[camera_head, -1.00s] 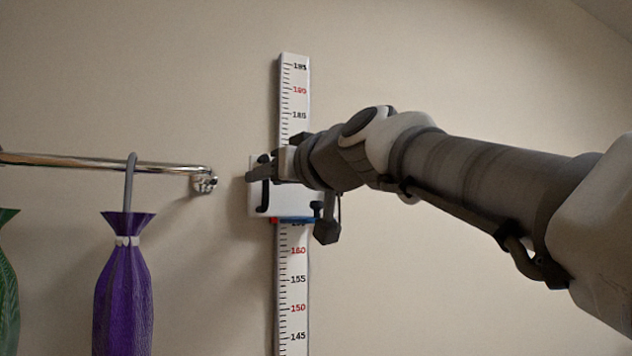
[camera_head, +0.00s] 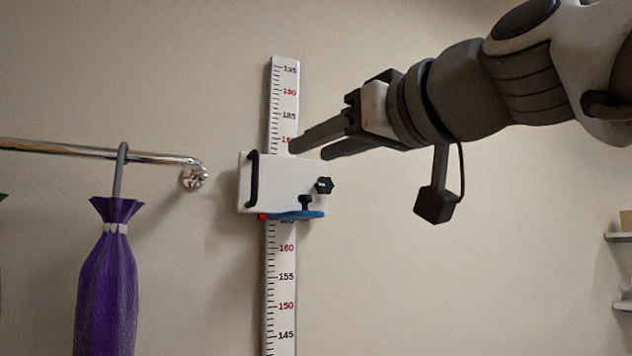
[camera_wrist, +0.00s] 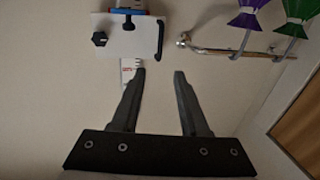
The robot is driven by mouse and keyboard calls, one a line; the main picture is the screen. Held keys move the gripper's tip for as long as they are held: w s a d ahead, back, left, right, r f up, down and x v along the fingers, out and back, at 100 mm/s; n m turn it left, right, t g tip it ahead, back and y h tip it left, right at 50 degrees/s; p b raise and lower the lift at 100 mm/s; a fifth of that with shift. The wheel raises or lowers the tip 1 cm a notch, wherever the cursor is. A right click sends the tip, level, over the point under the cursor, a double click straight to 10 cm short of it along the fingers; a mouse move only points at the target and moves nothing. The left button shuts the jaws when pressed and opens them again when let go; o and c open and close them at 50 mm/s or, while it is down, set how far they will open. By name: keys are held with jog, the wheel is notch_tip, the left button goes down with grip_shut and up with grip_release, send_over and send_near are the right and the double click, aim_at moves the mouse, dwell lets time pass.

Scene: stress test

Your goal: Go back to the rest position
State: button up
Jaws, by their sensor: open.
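My gripper (camera_head: 308,144) is open and empty, in front of the wall at the upper middle of the head view. Its two fingers point left, and the tips appear just over the right edge of the ruler and above the slider. In the wrist view my gripper (camera_wrist: 158,74) shows two spread fingers with nothing between them. The white slider block (camera_head: 280,184), with a black handle, black knobs and a blue strip below, sits on the tall wall ruler (camera_head: 284,90). The slider also shows at the top of the wrist view (camera_wrist: 126,40), apart from the fingers.
A chrome rail (camera_head: 70,150) runs along the wall at left. A purple closed umbrella-like item (camera_head: 106,275) hangs from it on a grey hook. White shelves (camera_head: 620,238) stand at the far right edge. The wall between ruler and shelves is clear.

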jog(key=shift+f, duration=0.1)
dwell(0.3)
notch_tip(320, 180, down, 14)
jog(key=w+d+m+g+h, duration=0.2)
jog(key=d+m+h, duration=0.1)
jog(key=h, duration=0.1)
jog(key=s+d+f+m+g+h, duration=0.1)
jog(key=s+d+f+g+h, duration=0.1)
jog(key=f, duration=1)
jog(key=s+d+f+m+g+h, duration=0.2)
jog(key=s+d+f, duration=0.2)
jog(key=f, duration=0.7)
jog(key=s+d+f+m+g+h, duration=0.1)
jog(key=s+d+f, duration=0.3)
jog(key=f, duration=0.8)
jog(key=shift+s+f+g+h, duration=0.35)
jog(key=shift+s+g+h, duration=0.55)
jog(key=shift+s, duration=0.05)
jog(key=shift+d, duration=0.1)
